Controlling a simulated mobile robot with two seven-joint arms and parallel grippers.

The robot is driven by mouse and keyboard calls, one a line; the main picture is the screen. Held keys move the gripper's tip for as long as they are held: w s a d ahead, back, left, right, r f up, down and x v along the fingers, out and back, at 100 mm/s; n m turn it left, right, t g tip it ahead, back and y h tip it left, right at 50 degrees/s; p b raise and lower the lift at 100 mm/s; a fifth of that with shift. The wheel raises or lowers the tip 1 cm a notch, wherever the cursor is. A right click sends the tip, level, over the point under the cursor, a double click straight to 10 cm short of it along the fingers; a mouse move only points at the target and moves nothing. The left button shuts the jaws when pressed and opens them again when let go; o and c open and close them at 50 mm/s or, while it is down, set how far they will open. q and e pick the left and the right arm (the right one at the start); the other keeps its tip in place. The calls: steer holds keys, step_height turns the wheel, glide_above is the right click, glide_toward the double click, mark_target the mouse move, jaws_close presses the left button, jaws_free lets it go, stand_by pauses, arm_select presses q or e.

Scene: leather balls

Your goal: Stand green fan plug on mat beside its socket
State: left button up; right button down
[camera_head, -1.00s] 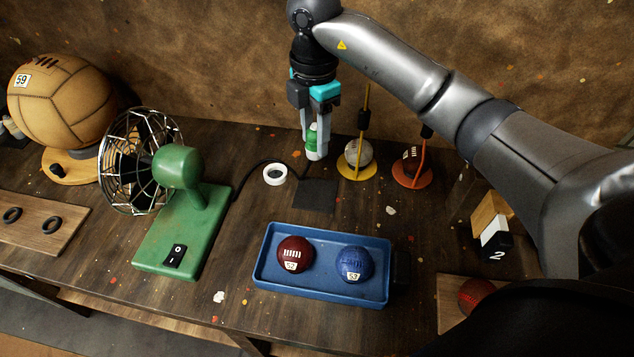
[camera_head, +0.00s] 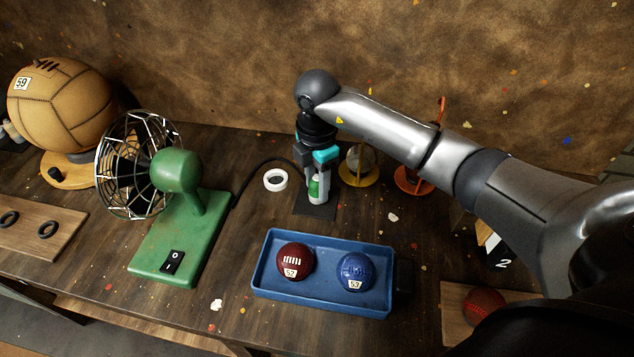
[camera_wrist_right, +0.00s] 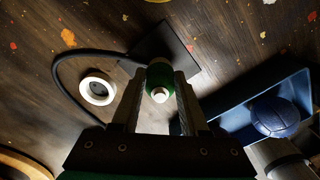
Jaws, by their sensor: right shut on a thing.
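The green and white fan plug (camera_head: 314,188) is held upright between the fingers of my right gripper (camera_head: 319,186). It also shows in the right wrist view (camera_wrist_right: 160,80), with the gripper shut on it. The plug is over the dark square mat (camera_head: 318,210); I cannot tell whether its lower end touches the mat. The mat also shows in the right wrist view (camera_wrist_right: 172,43). The white round socket (camera_head: 275,180) lies just left of the mat. The green fan (camera_head: 177,172) stands further left, its black cord running behind the socket toward the plug. My left gripper is out of view.
A blue tray (camera_head: 262,284) with a maroon ball (camera_head: 295,261) and a blue ball (camera_head: 355,271) lies in front of the mat. A yellow stand (camera_head: 359,181) and an orange stand (camera_head: 413,183) are to the right. A large tan ball (camera_head: 61,103) is at left.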

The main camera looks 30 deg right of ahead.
mark_target(317, 178)
steer(key=c, duration=0.9)
jaws_free()
steer(key=shift+f, duration=0.2)
steer(key=o, duration=0.5)
steer(key=shift+r, duration=0.1)
step_height(317, 178, up, 12)
steer(key=shift+r+p, duration=0.15)
steer(key=shift+p, duration=0.7)
